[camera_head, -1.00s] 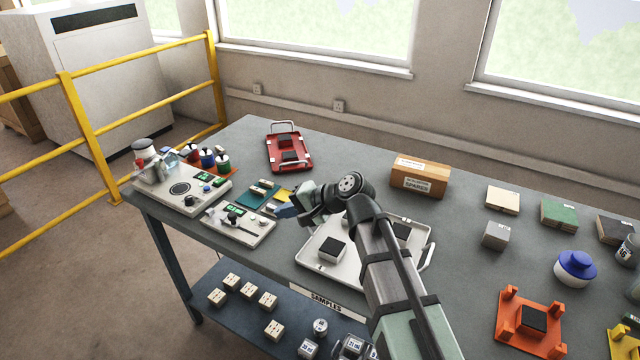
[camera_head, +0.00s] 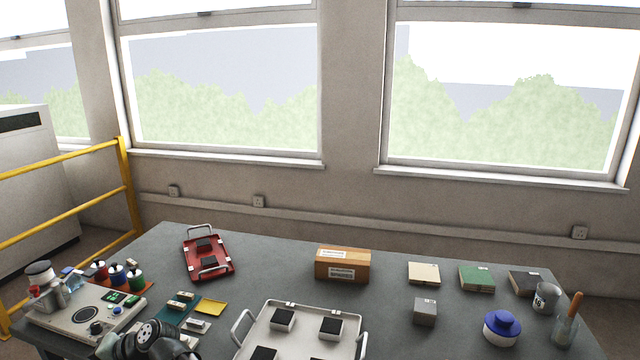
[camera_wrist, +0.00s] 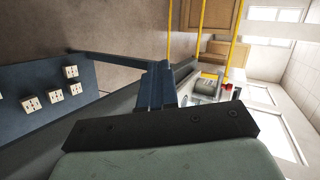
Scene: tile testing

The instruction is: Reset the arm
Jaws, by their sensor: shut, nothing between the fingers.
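My gripper (camera_wrist: 157,88) shows in the wrist view as blue fingers beyond a dark bar, closed together with nothing between them. In the head view only a dark joint of my arm (camera_head: 150,340) shows at the bottom left edge; the gripper itself is out of that picture. The wrist view is turned on its side and looks past the table toward the floor, the yellow rail and the windows.
The table holds a white tray (camera_head: 247,346) with dark-topped blocks, a red tray (camera_head: 221,266), a wooden box (camera_head: 343,265), a blue-lidded jar (camera_head: 501,328) and an instrument (camera_head: 60,318) at left. A yellow rail (camera_head: 128,185) stands at far left. Several small blocks lie on the lower shelf (camera_wrist: 45,75).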

